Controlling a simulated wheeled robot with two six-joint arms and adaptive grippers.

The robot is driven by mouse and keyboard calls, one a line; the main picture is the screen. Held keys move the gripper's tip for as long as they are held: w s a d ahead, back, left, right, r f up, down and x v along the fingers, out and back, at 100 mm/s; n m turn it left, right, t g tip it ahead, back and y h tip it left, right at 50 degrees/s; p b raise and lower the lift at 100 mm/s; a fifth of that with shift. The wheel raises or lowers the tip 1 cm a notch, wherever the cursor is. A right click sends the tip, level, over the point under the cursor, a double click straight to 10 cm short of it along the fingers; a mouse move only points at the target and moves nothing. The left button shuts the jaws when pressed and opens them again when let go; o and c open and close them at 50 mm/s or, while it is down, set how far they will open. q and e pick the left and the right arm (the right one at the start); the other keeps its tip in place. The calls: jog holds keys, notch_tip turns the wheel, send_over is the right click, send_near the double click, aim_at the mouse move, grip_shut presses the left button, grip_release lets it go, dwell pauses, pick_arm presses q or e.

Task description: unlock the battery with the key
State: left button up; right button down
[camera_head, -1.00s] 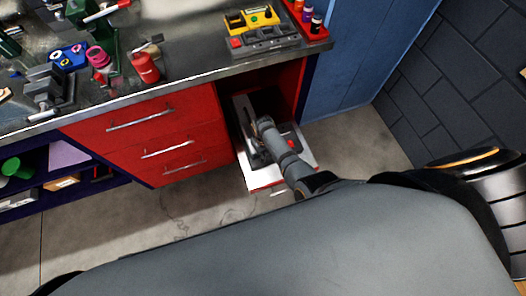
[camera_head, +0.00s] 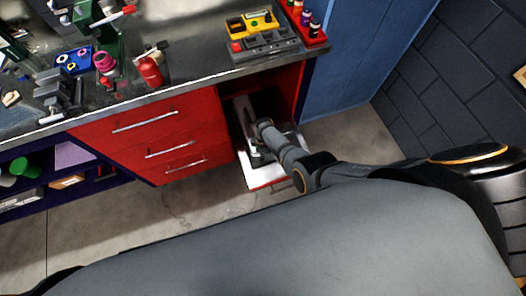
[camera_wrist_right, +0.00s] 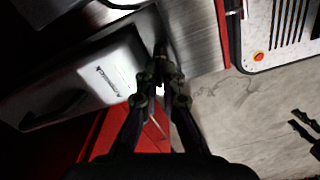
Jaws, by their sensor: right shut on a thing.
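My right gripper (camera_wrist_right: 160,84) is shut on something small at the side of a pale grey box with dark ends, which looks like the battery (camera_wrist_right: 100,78). The held thing is mostly hidden between the fingers; I take it to be the key, but its shape and whether it sits in a lock cannot be made out. In the head view my right arm reaches down into the open red cabinet bay, over the pulled-out white tray (camera_head: 262,178). The arm covers much of what is there. My left gripper is not in view.
The bench top (camera_head: 190,75) above the bay holds a yellow-and-grey tool tray (camera_head: 262,38), a red bottle rack (camera_head: 306,28) and a red can (camera_head: 149,71). Closed red drawers (camera_head: 145,140) stand left of the bay. Concrete floor (camera_head: 345,135) is clear to the right.

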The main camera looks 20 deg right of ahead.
jog(key=shift+n, duration=1.9)
jog(key=c, duration=1.5)
grip_release()
jog(key=shift+r, duration=3.7)
